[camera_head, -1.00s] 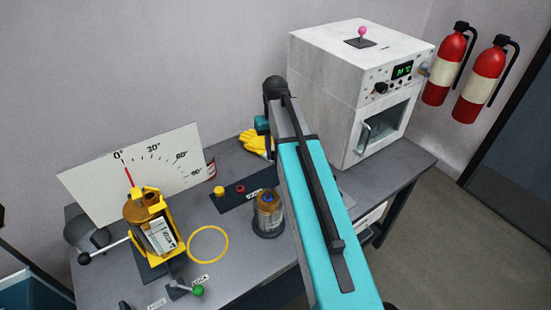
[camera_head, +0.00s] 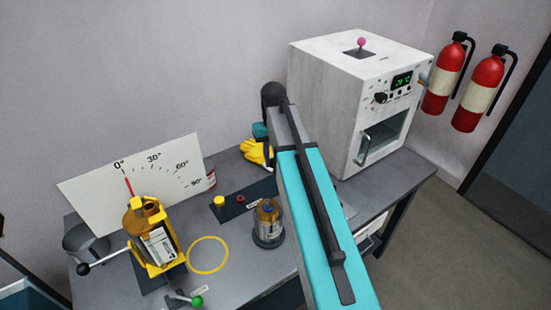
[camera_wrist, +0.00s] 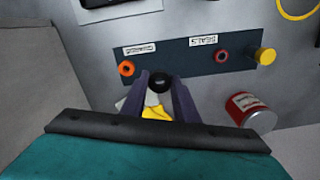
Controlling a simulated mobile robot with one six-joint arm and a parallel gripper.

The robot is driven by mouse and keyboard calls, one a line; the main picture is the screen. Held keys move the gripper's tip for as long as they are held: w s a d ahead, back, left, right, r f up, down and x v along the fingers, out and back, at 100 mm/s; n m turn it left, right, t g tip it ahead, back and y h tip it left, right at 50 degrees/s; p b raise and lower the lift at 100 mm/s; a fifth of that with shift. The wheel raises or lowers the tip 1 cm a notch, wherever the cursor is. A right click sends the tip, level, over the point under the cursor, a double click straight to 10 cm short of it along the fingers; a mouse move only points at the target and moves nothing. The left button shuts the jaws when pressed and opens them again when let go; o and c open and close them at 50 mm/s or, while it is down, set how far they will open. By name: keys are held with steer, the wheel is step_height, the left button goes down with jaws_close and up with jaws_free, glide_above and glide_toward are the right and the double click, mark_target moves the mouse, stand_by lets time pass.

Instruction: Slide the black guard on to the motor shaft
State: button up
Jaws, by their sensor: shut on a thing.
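In the wrist view, my gripper (camera_wrist: 160,90) has its two purple fingers closed around a small round black piece (camera_wrist: 160,82), which looks like the black guard. It is above the labelled dark strip's edge, near an orange ring (camera_wrist: 126,68). In the head view my own arm hides the gripper and the piece. I cannot tell for certain which thing bears the motor shaft. An amber cylinder with a dark base (camera_head: 268,222) stands upright on the bench, left of my arm. A tilted pot in a yellow frame (camera_head: 152,235) stands farther left.
The dark strip (camera_head: 232,212) holds a yellow cap (camera_head: 219,202) and a red ring (camera_head: 240,198). A yellow glove (camera_head: 256,152) and a red can (camera_wrist: 250,110) are close by. A yellow hoop (camera_head: 208,255) lies flat. A white oven (camera_head: 350,120) stands at the right.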

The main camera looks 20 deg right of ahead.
steer(key=a+r+n+p, duration=0.7)
steer(key=a+r, duration=0.4)
steer(key=a, duration=0.2)
steer(key=shift+s+a+r, duration=0.25)
steer(key=shift+s+r, duration=0.05)
steer(key=shift+r, duration=0.05)
